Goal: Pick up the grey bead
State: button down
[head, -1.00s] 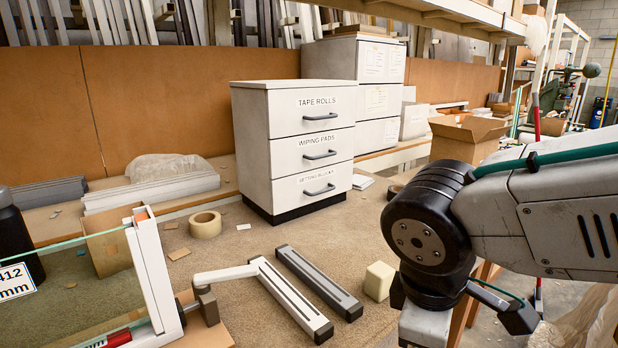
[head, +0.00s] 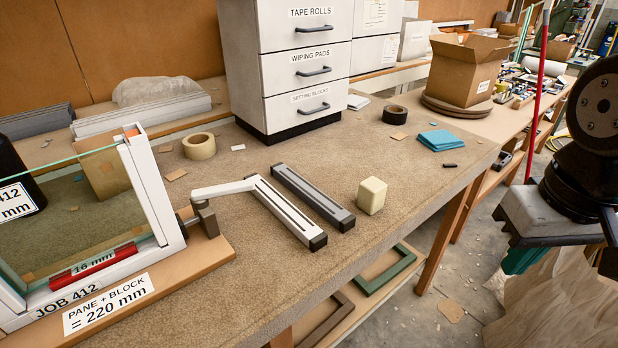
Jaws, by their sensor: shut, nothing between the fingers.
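The grey bead (head: 313,197) is a dark grey slotted bar with dark ends. It lies on the brown bench, running diagonally from back left to front right. A similar white slotted bar (head: 285,212) lies beside it on the left, roughly parallel, with a narrow gap between them. Nothing covers the grey bead. My arm shows at the right edge, well to the right of the bead and past the bench's front edge. My gripper's fingers cannot be made out in the head view.
A cream block (head: 371,195) stands just right of the grey bead. A white lever (head: 222,190) reaches the white bar's far end. A glazed frame (head: 152,190) stands at left, a drawer cabinet (head: 250,60) behind. Bare bench (head: 340,265) lies in front.

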aim_at(342, 219)
jog(key=u, duration=0.05)
jog(key=k, duration=0.5)
jog(key=z, duration=1.15)
jog(key=i, duration=1.05)
jog(key=u, duration=2.8)
jog(key=i, duration=0.5)
jog(key=u, duration=0.05)
